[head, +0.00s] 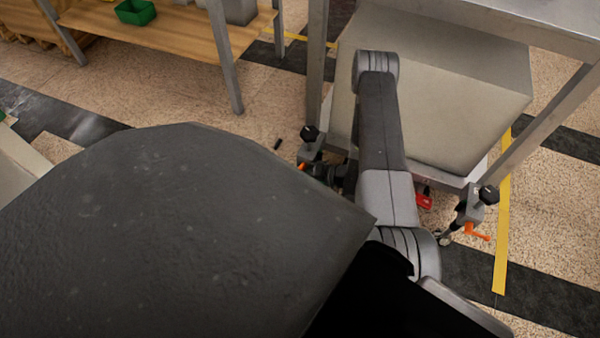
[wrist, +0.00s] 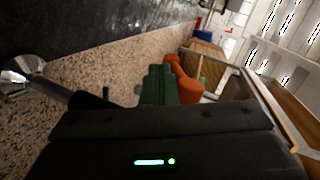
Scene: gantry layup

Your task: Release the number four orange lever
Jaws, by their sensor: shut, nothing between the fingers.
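Two clamps with orange levers show in the head view, one orange lever (head: 477,232) on the right clamp and one orange lever (head: 301,166) on the left clamp, mostly hidden. I cannot read a number on either. In the wrist view an orange lever (wrist: 185,82) stands close beside my gripper (wrist: 158,72), just right of its fingers. The dark green fingers are together with nothing between them. Whether they touch the lever is unclear. In the head view my gripper is beside the left clamp, largely hidden by my arm.
A large grey box (head: 450,90) stands under a metal table (head: 540,22). A red object (head: 424,200) is low at its front. A wooden shelf (head: 165,30) with a green bin (head: 135,12) stands back left. A dark curved surface fills the lower left. Speckled floor is open between.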

